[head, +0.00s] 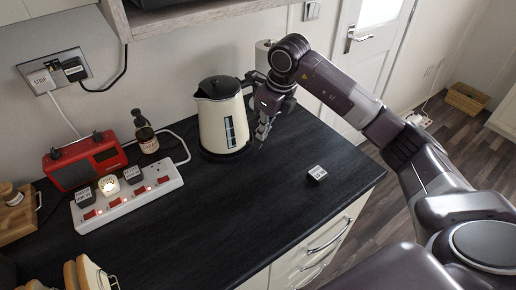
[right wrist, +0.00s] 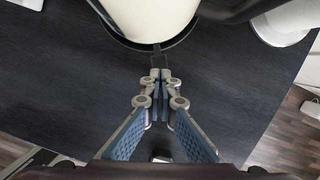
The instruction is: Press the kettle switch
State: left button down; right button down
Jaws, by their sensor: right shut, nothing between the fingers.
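The cream kettle (head: 222,122) with a black lid, handle and base stands upright on the dark worktop. In the right wrist view the kettle body (right wrist: 150,14) is at the top, and a small dark tab (right wrist: 158,58) sticks out from its black base. My right gripper (head: 262,138) is shut and empty, pointing down just right of the kettle. In the right wrist view its fingertips (right wrist: 160,76) are at the tab; whether they touch it I cannot tell. My left gripper is not in view.
A white power strip (head: 128,198) with plugs and red switches lies on the left of the worktop (head: 235,215). A red radio (head: 85,160) and a dark bottle (head: 146,135) stand behind it. The worktop's middle is clear.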

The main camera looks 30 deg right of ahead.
aim_at(260, 146)
jog(key=shift+b+x, duration=0.65)
jog(key=shift+x, duration=0.9)
notch_tip(260, 146, down, 3)
jog(key=shift+r+b, duration=0.2)
jog(key=shift+b, duration=0.75)
jog(key=shift+r+p, duration=0.3)
jog(key=shift+r, duration=0.05)
jog(key=shift+s+d+r, duration=0.3)
jog(key=shift+s+d, duration=0.05)
jog(key=shift+s, duration=0.35)
jog(key=shift+s+d+r, duration=0.25)
jog(key=shift+s+d, duration=0.1)
jog(key=shift+s, duration=0.4)
jog(key=shift+w, duration=0.1)
